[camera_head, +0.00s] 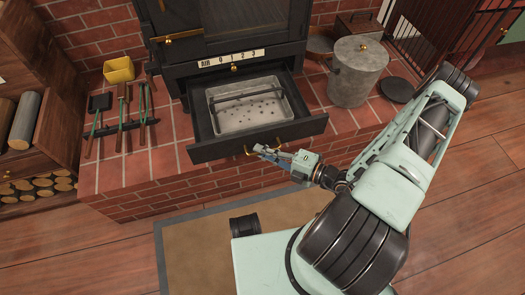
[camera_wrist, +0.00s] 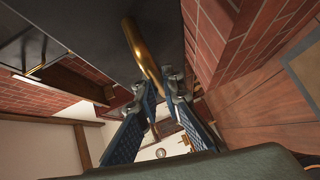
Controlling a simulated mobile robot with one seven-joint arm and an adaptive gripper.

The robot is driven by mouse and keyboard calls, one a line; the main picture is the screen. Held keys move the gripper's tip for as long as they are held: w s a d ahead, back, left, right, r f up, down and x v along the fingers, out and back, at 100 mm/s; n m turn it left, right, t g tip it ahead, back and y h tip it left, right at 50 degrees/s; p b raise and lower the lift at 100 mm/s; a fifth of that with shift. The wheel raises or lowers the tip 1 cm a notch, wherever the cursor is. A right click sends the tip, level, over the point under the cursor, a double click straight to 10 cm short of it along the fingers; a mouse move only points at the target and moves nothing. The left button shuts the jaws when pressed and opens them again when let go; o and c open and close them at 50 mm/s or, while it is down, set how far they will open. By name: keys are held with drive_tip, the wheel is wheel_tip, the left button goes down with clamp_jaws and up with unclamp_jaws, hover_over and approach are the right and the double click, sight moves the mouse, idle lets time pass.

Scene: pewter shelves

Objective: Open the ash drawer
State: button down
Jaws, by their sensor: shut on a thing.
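The ash drawer (camera_head: 220,146) below the black stove (camera_head: 235,35) is pulled out over the brick hearth. A grey metal ash pan (camera_head: 243,124) with dark holes and a bar across it sits inside. My gripper (camera_head: 262,151) is at the drawer's front, shut on its brass handle. In the wrist view, the curved brass handle (camera_wrist: 141,48) runs down between the two blue-padded fingers (camera_wrist: 164,88). The exact contact at the fingertips is partly hidden.
A lidded metal bucket (camera_head: 355,75) stands right of the drawer. Fire tools (camera_head: 122,115) and a yellow container (camera_head: 118,70) lie to the left. A log rack (camera_head: 35,120) stands at far left. A brown mat (camera_head: 190,245) covers the floor in front.

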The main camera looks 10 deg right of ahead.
drive_tip(key=c, duration=2.1)
unclamp_jaws()
drive_tip(key=shift+r, duration=0.15)
